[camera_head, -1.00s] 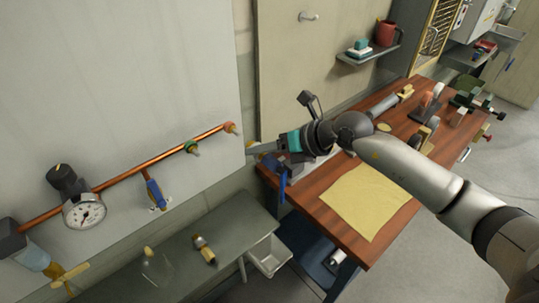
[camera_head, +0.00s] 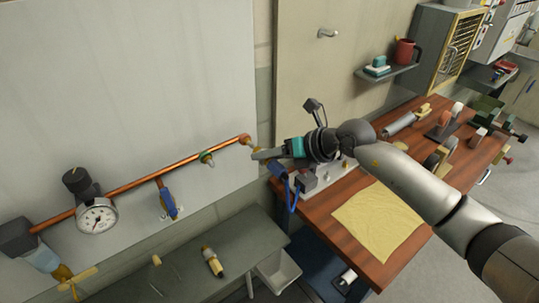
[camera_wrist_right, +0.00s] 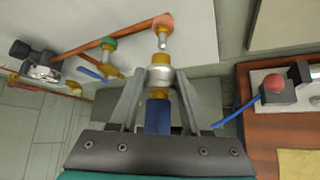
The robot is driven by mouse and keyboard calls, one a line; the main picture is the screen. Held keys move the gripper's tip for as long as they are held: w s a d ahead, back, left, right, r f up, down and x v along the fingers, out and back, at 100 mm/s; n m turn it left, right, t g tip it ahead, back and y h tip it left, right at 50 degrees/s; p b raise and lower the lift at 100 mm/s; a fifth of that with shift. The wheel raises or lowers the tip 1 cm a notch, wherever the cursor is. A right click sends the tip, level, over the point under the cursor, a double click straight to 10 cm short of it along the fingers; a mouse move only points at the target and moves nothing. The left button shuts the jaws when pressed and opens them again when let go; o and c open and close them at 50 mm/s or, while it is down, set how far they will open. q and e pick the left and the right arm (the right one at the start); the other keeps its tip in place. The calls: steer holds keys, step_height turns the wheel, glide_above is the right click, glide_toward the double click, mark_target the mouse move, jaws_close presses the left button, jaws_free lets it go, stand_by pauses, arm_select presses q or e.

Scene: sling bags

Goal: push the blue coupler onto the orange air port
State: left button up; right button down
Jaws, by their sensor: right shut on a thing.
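The orange air port (camera_head: 244,139) sits at the right end of the copper pipe on the wall panel. In the right wrist view the orange port (camera_wrist_right: 162,22) has a silver nipple pointing down toward my gripper. My right gripper (camera_head: 259,154) is shut on the blue coupler (camera_wrist_right: 157,114), which has a silver and brass front end between the fingers. The coupler's front end lies just below the nipple in the wrist view, roughly in line, with a small gap seeming to show. In the head view the coupler is hard to make out. My left gripper is not in view.
A green port (camera_head: 206,157) is left of the orange one on the same pipe. A blue-handled valve (camera_head: 167,199) and a gauge (camera_head: 97,216) are further left. A blue hose (camera_wrist_right: 236,115) hangs beside the wooden bench (camera_head: 325,210). A grey shelf (camera_head: 200,250) is below.

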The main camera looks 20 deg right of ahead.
mark_target(261, 149)
steer(key=shift+p, duration=0.4)
stand_by(1.1)
steer(key=shift+w+a+b, duration=0.25)
steer(key=shift+w+b, duration=0.05)
steer(key=shift+w, duration=0.45)
steer(key=shift+w+a+b, duration=0.25)
steer(key=shift+w, duration=0.45)
steer(key=shift+c, duration=1.4)
jaws_free()
steer(key=b+v, duration=0.2)
steer(key=v, duration=1.3)
steer(key=shift+b, duration=0.4)
steer(key=shift+r, duration=0.15)
steer(key=shift+d, duration=0.1)
